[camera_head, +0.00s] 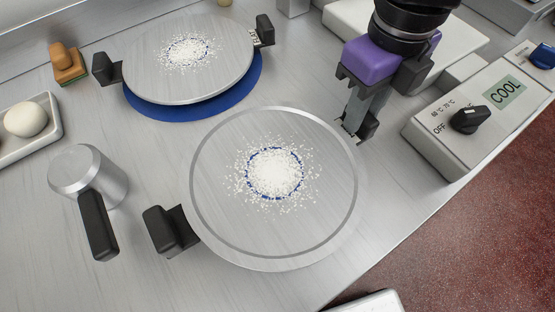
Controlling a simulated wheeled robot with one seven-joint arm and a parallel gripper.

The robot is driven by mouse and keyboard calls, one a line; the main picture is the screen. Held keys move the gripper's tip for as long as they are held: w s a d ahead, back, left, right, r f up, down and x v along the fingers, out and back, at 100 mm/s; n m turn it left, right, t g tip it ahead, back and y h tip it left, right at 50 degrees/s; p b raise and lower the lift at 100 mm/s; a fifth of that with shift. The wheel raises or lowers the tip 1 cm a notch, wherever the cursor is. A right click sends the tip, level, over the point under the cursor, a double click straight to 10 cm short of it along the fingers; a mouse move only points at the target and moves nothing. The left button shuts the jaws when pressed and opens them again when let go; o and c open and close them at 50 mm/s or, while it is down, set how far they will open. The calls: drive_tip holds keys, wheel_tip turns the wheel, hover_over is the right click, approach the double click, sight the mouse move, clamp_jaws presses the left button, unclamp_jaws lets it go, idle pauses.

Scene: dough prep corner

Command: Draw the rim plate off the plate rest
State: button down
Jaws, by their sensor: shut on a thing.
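The rim plate (225,215) is a round steel plate with a raised edge ring, in the middle front of the head view. White grains lie in a heap at its centre over a blue dashed ring. One black handle (168,231) sticks out at its left. My gripper (360,130) points down at its upper right edge, shut on what appears to be the plate's other black handle, mostly hidden by the fingers. A blue round pad (235,88), possibly the plate rest, shows under a second, similar steel plate (145,72) behind. What lies under the rim plate is hidden.
A steel cup with a black handle (85,172) stands at left. An egg on a white tray (42,139) and a wooden stamp (67,63) are farther back. A control box (470,140) with a knob stands right of my gripper. The counter's front edge runs close by the plate.

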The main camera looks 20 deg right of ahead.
drive_tip(key=shift+r+p, duration=0.45)
drive_tip(key=shift+r, duration=0.65)
idle(0.6)
drive_tip(key=shift+r+p, duration=1.5)
drive_tip(key=shift+r, duration=1.4)
